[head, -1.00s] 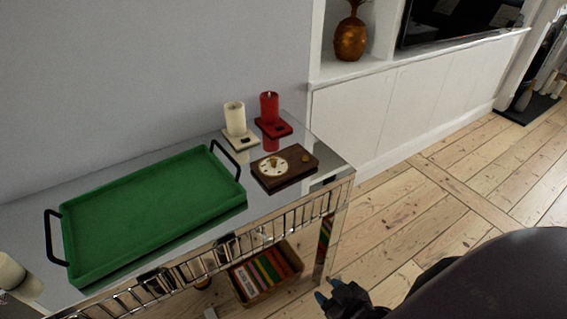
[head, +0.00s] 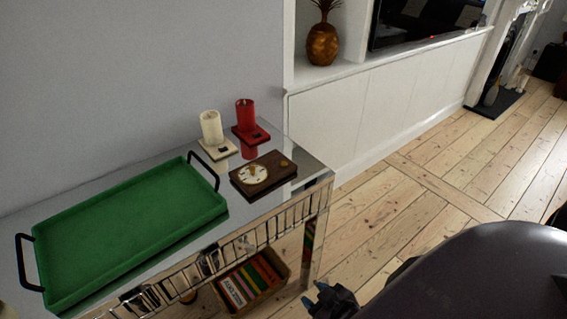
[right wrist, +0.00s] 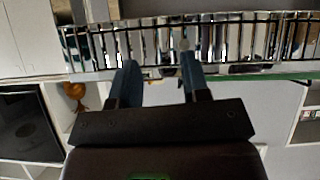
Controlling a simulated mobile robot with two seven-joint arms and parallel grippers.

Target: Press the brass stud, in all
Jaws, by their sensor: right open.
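A dark brown wooden box (head: 288,180) lies on the mirrored table. A small brass stud (head: 284,163) stands on the right part of its top. A pale round dial (head: 252,174) with a small brass knob is on its left part. My right gripper (head: 325,296) is low beyond the table's front right corner, apart from the box and below the tabletop. In the right wrist view its two blue-grey fingers (right wrist: 159,72) are spread and empty, pointing at the table's chrome slatted edge. The box and stud cannot be made out there. My left gripper is not in view.
A green tray (head: 125,230) with black handles fills the table's left. Behind the box stand a cream candle (head: 211,128) and a red candle (head: 245,114) on square bases. A box of books (head: 250,283) is beneath the table. Floorboards (head: 400,215) to the right are clear.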

